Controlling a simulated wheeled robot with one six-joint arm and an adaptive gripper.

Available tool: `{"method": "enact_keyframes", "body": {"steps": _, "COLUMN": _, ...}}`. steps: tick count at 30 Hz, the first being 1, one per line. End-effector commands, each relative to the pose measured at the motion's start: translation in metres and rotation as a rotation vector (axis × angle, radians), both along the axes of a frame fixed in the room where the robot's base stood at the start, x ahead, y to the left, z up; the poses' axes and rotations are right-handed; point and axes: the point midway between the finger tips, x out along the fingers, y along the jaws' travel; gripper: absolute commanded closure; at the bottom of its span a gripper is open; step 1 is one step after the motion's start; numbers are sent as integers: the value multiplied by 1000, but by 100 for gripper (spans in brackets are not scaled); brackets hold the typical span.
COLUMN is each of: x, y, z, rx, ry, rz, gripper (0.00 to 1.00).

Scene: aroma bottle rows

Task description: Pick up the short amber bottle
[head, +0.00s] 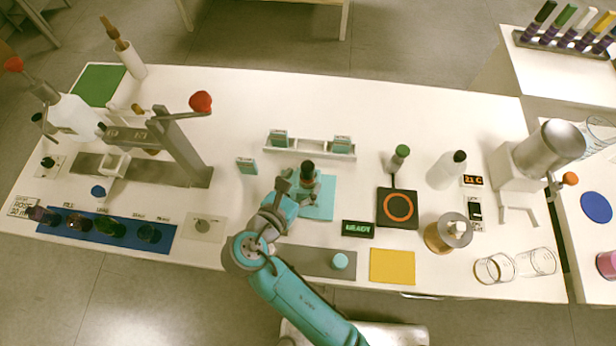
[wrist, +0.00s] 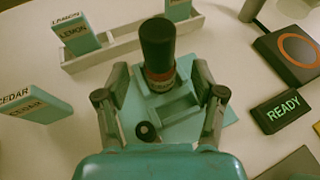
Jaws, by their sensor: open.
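A dark-capped bottle with a reddish-amber band below its cap (wrist: 158,52) stands in a teal holder (wrist: 172,108) on a teal mat. In the head view this bottle (head: 307,172) is at the table's middle. I cannot tell its full height, as its lower part is hidden. My gripper (wrist: 162,95) is open, its two fingers apart on either side of the holder, with the bottle beyond and between them in the picture. I see no contact. In the head view my gripper (head: 287,190) is just left of the bottle and partly hides the holder.
A white rack (head: 310,150) with teal boxes stands behind the bottle. A teal CEDAR box (head: 246,166) is to the left. A READY display (head: 358,229) and a black heater plate (head: 398,207) are to the right. Several dark bottles stand on a blue strip (head: 183,232) at far left.

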Motion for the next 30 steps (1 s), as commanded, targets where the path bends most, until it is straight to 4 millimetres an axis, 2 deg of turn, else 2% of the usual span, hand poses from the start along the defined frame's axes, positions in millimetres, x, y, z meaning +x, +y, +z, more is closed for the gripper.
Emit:
{"method": "enact_keyframes", "body": {"steps": 9, "x": 34, "y": -15, "z": -18, "rx": 0, "ry": 0, "rz": -2, "gripper": 32}}
{"method": "enact_keyframes", "body": {"steps": 18, "x": 37, "y": -16, "z": -20, "rx": 0, "ry": 1, "rz": -1, "gripper": 32}}
{"method": "enact_keyframes", "body": {"steps": 20, "x": 37, "y": -16, "z": -20, "rx": 0, "ry": 1, "rz": -1, "gripper": 44}}
{"method": "enact_keyframes", "body": {"steps": 24, "x": 37, "y": -16, "z": -20, "rx": 0, "ry": 1, "rz": -1, "gripper": 79}}
{"method": "enact_keyframes", "body": {"steps": 27, "x": 37, "y": -16, "z": -20, "rx": 0, "ry": 1, "rz": -1, "gripper": 100}}
{"method": "enact_keyframes", "body": {"steps": 30, "x": 37, "y": -16, "z": -20, "rx": 0, "ry": 0, "rz": -1, "gripper": 100}}
